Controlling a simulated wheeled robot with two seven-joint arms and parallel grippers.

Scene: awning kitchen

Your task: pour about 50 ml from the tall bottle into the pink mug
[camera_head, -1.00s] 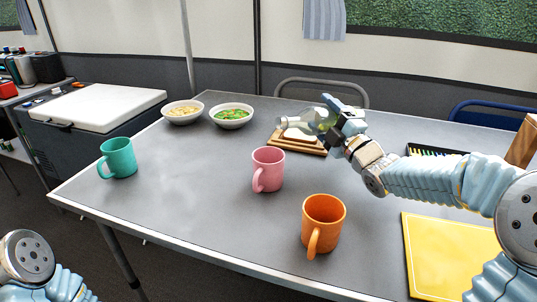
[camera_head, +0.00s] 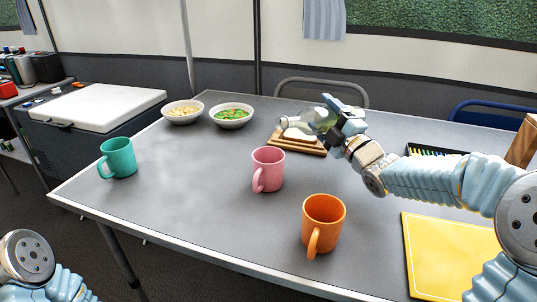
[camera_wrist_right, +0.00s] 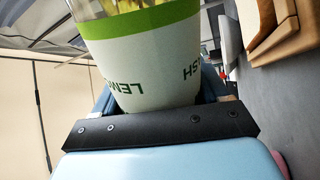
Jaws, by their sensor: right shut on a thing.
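The tall bottle (camera_head: 312,121) is clear with a green-and-white label. My right gripper (camera_head: 341,122) is shut on it above the back of the table. The bottle lies nearly level, its neck pointing left and a little down. In the right wrist view its label (camera_wrist_right: 145,65) fills the space between the fingers. The pink mug (camera_head: 268,170) stands upright on the table, nearer than the bottle and to the left of the gripper; the bottle's mouth is apart from it. I see no stream of liquid. My left gripper is not in view; only part of my left arm shows.
A teal mug (camera_head: 118,158) stands left and an orange mug (camera_head: 322,222) in front. Two bowls (camera_head: 231,117) (camera_head: 183,112) stand at the back left. A wooden stand (camera_head: 299,146) lies under the bottle. A yellow board (camera_head: 451,256) and a tray of pens (camera_head: 434,150) are right.

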